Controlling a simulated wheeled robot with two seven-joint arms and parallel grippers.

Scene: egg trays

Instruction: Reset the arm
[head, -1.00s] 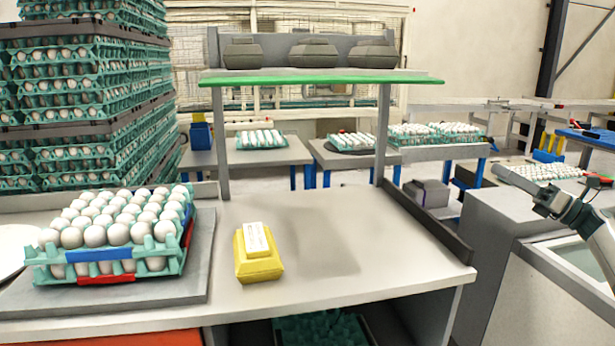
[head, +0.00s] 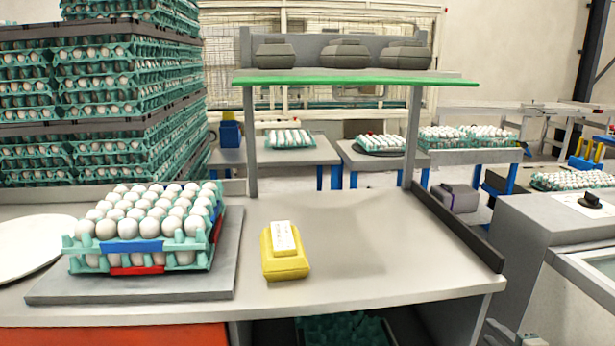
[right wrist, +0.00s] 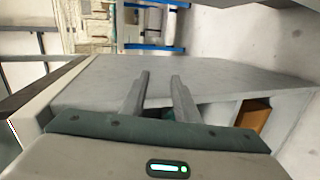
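My right gripper (right wrist: 161,76) shows in the right wrist view with its two fingers apart and nothing between them. In the head view only a small part of my right arm seems to show at the bottom right edge. My left gripper is not in view. On the worktable (head: 370,270) a stack of teal egg trays (head: 190,262) full of white eggs stands on a grey plate (head: 130,289). A yellow egg carton (head: 286,267) with a white label sits to its right.
A green-edged shelf (head: 350,77) with several grey cartons rises above the table. Tall stacks of egg trays (head: 100,105) stand at the back left. A grey machine (head: 555,225) stands at the right. The table's right half is clear.

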